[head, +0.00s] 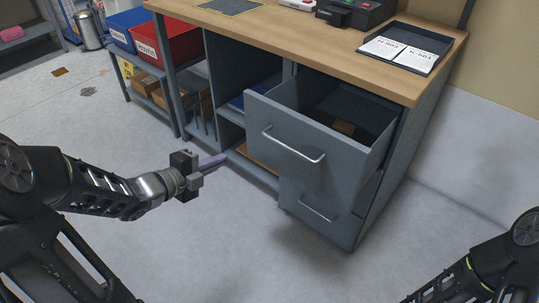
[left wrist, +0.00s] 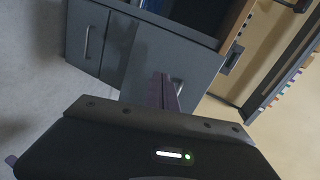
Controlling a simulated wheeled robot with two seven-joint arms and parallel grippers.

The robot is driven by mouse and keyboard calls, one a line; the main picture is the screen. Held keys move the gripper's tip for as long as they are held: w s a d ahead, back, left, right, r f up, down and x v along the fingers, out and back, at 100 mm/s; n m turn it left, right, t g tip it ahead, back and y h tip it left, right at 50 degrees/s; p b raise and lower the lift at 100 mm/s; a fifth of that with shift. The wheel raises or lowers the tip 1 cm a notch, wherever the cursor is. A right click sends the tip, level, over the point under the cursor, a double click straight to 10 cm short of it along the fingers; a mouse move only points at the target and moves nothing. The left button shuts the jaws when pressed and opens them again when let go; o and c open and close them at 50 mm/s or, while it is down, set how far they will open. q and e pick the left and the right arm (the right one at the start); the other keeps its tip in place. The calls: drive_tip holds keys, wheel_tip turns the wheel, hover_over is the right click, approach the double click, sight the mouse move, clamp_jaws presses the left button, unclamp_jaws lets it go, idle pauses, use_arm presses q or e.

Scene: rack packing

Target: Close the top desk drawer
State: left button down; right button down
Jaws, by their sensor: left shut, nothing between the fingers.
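The grey top desk drawer (head: 305,140) is pulled out from the desk, with its inside showing and a small brown item in it. Its silver bar handle (head: 293,144) is on the front panel. The lower drawer (head: 318,212) below it sits further back, with its own bar handle. My left gripper (head: 222,158) is shut and empty, to the left of the top drawer's front and apart from it in the head view. In the left wrist view, the purple fingers (left wrist: 163,92) are together and overlap a grey drawer front (left wrist: 165,60); contact cannot be told. My right gripper is out of view.
The wooden desktop (head: 300,40) holds a black tray (head: 448,42) with papers and a dark device (head: 357,10). Open shelves are left of the drawers. A rack with blue and red bins (head: 178,42) stands further left. The floor before the drawers is clear.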

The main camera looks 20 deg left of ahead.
use_arm(q)
drive_tip(key=shift+d+r+m, duration=0.15)
drive_tip(key=shift+d+m, duration=0.2)
drive_tip(key=shift+m, duration=0.55)
drive_tip(key=b, duration=0.2)
approach(264, 140)
drive_tip(key=x, duration=0.5)
drive_tip(key=shift+a+f, duration=0.15)
drive_tip(key=shift+f, duration=0.1)
drive_tip(key=shift+w+d, duration=0.25)
drive_tip(key=shift+w, duration=0.5)
